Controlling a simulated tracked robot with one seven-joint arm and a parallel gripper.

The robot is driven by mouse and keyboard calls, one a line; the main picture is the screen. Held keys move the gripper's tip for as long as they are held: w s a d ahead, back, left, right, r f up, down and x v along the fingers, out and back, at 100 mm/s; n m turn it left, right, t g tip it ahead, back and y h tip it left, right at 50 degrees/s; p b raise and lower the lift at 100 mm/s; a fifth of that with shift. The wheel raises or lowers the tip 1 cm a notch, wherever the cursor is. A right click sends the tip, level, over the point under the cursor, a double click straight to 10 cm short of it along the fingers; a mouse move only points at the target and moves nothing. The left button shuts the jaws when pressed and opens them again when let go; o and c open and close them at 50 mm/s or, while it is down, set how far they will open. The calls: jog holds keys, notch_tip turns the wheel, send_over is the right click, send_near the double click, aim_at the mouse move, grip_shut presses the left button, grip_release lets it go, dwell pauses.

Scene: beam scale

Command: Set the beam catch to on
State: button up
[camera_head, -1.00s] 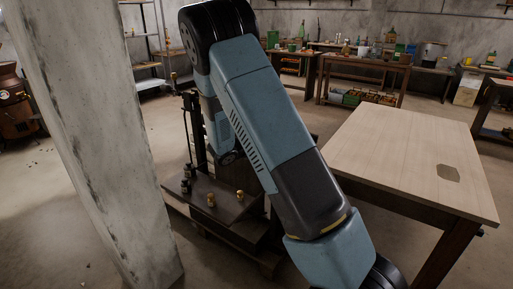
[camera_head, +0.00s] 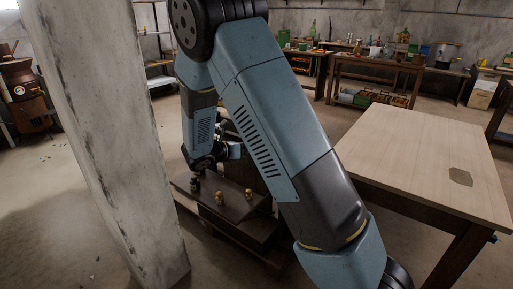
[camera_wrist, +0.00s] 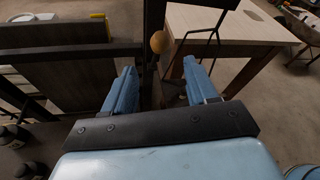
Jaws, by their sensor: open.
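The beam scale stands behind my arm in the head view, with its low dark platform (camera_head: 232,208) showing and its upper part mostly hidden. In the wrist view a dark upright post (camera_wrist: 152,20) rises ahead of my gripper, with a dark horizontal bar (camera_wrist: 60,52) to the left. A yellow-tan ball knob (camera_wrist: 159,42) shows just beyond the fingertips, between them in the picture. It may be the catch's handle; its setting cannot be read. My gripper (camera_wrist: 159,66) is open, with two blue fingers apart and nothing held between them.
Small brass-coloured pieces (camera_head: 220,198) and dark pieces (camera_head: 195,184) stand on the scale's platform. A wooden table (camera_head: 425,150) is to the right. A concrete pillar (camera_head: 105,130) stands close on the left. Thin dark rods (camera_wrist: 212,35) show right of the knob.

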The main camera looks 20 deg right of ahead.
jog(key=shift+s+a, duration=0.15)
jog(key=shift+a, duration=0.1)
jog(key=shift+r, duration=0.1)
jog(key=shift+c, duration=0.3)
